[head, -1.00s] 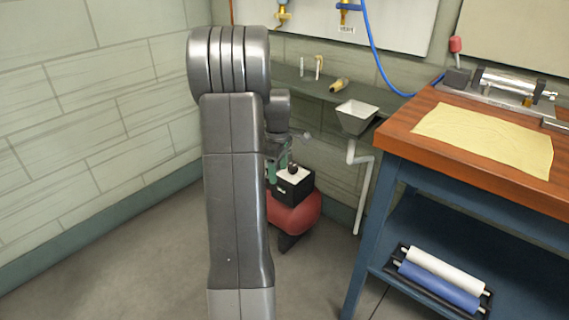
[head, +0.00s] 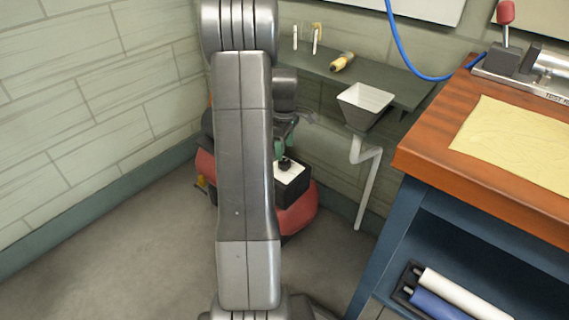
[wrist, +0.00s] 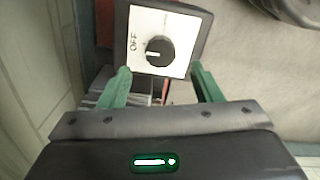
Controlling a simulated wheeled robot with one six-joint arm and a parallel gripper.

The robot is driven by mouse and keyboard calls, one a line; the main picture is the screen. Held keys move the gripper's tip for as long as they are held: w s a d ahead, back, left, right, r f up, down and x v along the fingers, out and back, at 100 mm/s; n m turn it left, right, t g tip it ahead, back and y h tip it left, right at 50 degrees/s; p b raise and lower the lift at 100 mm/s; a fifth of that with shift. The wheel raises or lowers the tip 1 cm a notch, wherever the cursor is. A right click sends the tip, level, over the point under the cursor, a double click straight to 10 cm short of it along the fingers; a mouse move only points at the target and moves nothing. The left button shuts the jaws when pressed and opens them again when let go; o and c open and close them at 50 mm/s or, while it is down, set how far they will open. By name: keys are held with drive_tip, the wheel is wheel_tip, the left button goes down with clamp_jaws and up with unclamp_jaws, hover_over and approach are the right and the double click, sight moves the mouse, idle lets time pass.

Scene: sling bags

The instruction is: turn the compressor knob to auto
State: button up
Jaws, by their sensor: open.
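The compressor (head: 297,216) is red and stands on the floor by the back wall, partly hidden behind my arm. Its black control box (head: 293,184) has a white top plate with a black knob (head: 285,164). In the wrist view the knob (wrist: 160,51) is round with a pale pointer mark facing left, towards the word OFF on the plate (wrist: 145,22). No other label is readable. My gripper (wrist: 162,80) is open, its green fingers spread on either side below the knob in the picture. The fingers do not visibly touch it.
A wooden-topped blue bench (head: 432,150) stands at the right, with a yellow cloth (head: 515,140) on it. Floor at the lower left is clear.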

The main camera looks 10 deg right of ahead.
sight(284, 161)
wheel_tip(284, 161, down, 6)
drive_tip(key=shift+r+b, duration=0.15)
drive_tip(key=shift+b, duration=0.7)
drive_tip(key=c, duration=1)
drive_tip(key=shift+r, duration=0.1)
